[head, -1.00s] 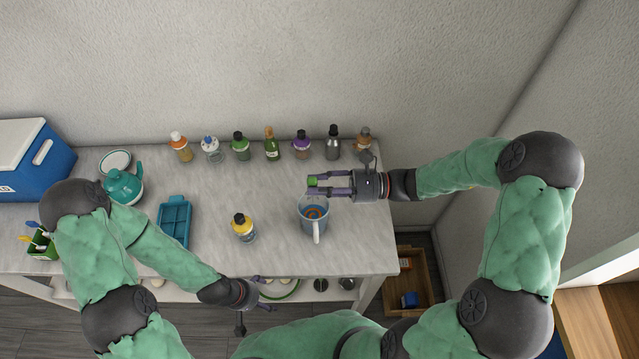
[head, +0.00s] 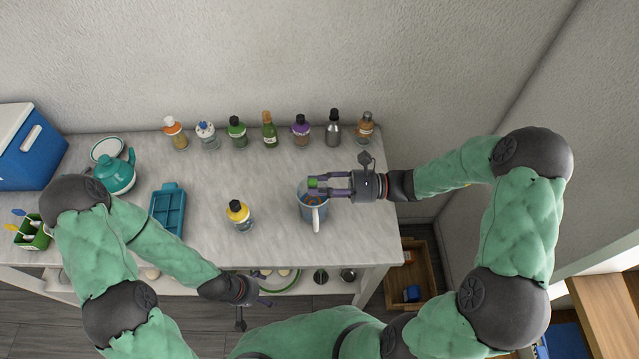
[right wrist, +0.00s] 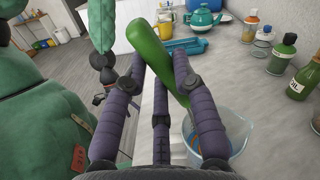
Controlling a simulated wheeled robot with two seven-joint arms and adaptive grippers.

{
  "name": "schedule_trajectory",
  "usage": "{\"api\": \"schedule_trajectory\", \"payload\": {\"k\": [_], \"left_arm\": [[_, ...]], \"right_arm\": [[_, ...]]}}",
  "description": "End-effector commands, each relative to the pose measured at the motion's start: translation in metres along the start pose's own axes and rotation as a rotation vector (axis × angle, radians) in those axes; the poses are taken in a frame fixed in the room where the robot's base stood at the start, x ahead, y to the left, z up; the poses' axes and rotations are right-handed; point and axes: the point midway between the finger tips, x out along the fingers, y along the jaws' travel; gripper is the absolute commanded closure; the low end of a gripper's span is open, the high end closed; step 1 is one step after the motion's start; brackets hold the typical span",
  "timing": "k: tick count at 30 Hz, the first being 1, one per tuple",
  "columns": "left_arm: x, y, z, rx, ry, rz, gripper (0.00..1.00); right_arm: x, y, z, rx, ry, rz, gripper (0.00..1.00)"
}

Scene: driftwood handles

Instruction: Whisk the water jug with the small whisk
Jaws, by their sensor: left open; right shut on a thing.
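The water jug (head: 313,215) stands upright on the counter, its handle toward the front edge. In the right wrist view the jug (right wrist: 234,133) is clear, with orange and blue showing inside. My right gripper (head: 318,186) is over the jug's mouth, shut on the green handle of the small whisk (head: 313,182). The green handle also shows in the right wrist view (right wrist: 160,55), tilted between the fingers. The whisk's lower end runs toward the jug; its tip is hard to make out. My left gripper (head: 262,291) is open and empty, low in front of the counter's front edge.
Several bottles line the back of the counter (head: 350,245). A teal tray (head: 168,212), a teal kettle (head: 117,175), a green utensil holder (head: 34,235) and a blue cooler (head: 30,150) are at left.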

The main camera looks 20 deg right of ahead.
Motion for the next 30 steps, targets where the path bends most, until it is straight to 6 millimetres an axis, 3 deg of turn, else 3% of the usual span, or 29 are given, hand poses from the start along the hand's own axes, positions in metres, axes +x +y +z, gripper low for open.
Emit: {"api": "schedule_trajectory", "payload": {"k": [21,30], "left_arm": [[0.036,-0.013,-0.001,0.000,0.000,0.000,0.13],[0.044,-0.016,-0.002,0.000,0.000,0.000,0.13]], "right_arm": [[-0.003,0.022,-0.053,0.000,0.000,0.000,1.00],[-0.003,0.028,-0.066,0.000,0.002,0.000,1.00]]}}
